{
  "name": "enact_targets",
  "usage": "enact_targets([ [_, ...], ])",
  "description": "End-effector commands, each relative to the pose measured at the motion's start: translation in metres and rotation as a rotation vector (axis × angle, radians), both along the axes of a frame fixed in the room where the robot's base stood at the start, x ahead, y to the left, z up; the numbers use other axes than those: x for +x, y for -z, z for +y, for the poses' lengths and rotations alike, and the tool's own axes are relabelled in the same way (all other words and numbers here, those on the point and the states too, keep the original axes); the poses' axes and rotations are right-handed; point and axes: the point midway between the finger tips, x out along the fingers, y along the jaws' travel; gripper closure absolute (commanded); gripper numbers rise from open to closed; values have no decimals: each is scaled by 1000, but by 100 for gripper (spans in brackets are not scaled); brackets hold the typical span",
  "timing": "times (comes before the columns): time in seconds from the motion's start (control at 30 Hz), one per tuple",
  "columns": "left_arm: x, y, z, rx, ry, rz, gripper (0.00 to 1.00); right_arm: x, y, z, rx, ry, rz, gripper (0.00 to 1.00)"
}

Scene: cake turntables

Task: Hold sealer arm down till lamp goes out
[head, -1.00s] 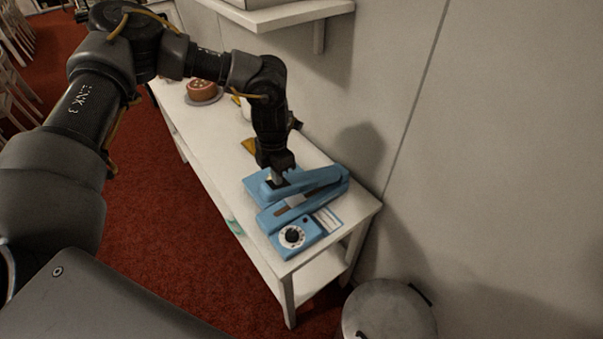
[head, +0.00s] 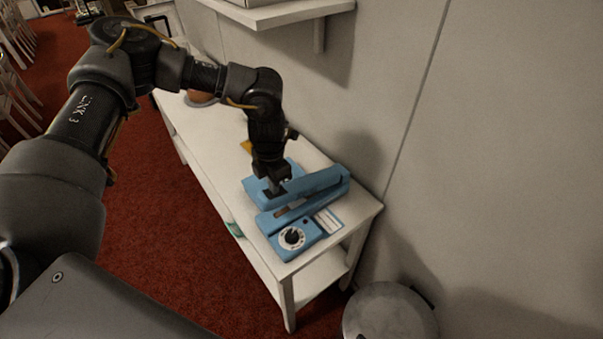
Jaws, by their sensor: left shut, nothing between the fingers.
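The blue sealer (head: 262,222) stands at the near end of the white table, with a round dial (head: 292,237) on its front corner. Its long blue arm (head: 318,182) slants above the base, with a gap showing between them. My left gripper (head: 274,189) is shut and empty, pointing down at the arm's left end. The fingertips appear to be at or touching that end; exact contact is hard to tell. A small dark spot beside the dial may be the lamp (head: 306,221); I see no clear glow. My right gripper is out of view.
The white table (head: 222,150) runs back along the wall. A brown cake (head: 201,97) is partly hidden behind my arm, and a yellow item (head: 246,146) lies behind the sealer. A round grey lidded bin (head: 390,312) stands on the floor nearby.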

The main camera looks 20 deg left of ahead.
Motion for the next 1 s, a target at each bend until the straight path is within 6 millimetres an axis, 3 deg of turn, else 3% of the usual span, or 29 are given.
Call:
enact_targets([
  [0.7, -7, 32, 4, 0, 0, 1, 100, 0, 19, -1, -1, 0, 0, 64],
  [1.0, -8, 34, 4, 1, 0, 1, 100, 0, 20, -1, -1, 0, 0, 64],
])
